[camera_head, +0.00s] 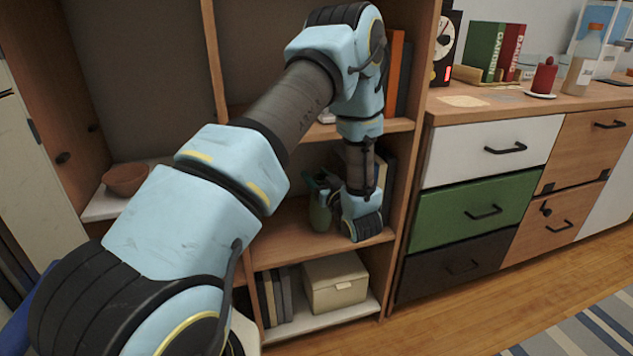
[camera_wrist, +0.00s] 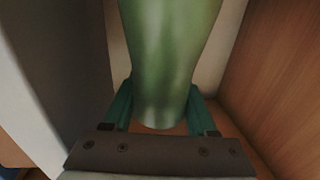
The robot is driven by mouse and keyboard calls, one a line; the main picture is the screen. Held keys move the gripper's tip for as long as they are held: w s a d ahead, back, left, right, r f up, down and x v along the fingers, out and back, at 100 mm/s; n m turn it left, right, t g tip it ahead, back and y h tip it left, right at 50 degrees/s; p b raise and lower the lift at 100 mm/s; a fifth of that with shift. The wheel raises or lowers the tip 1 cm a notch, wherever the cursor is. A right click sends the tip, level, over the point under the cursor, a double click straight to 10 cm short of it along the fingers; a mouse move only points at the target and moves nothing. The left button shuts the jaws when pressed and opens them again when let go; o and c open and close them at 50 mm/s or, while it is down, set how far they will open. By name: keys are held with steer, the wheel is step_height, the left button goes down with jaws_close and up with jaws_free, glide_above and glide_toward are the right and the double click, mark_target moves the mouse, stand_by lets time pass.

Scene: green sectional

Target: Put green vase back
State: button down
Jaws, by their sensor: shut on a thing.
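In the wrist view the vase (camera_wrist: 168,60) fills the upper middle, between the two teal fingers. My gripper (camera_head: 328,190) is shut on the vase. It also shows in the wrist view (camera_wrist: 160,108). The vase's base is at or just above the shelf board; I cannot tell whether it touches. My arm hides part of the compartment.
Books (camera_head: 388,180) stand to the right in the same compartment. A side wall (camera_wrist: 270,75) is close on the right in the wrist view. A beige box (camera_head: 337,284) is on the shelf below. A brown bowl (camera_head: 125,179) sits at left. The drawer cabinet (camera_head: 475,205) stands right of the shelf.

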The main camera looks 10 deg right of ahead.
steer(key=shift+f, duration=0.6)
steer(key=shift+c, duration=1)
jaws_free()
steer(key=v, duration=1.2)
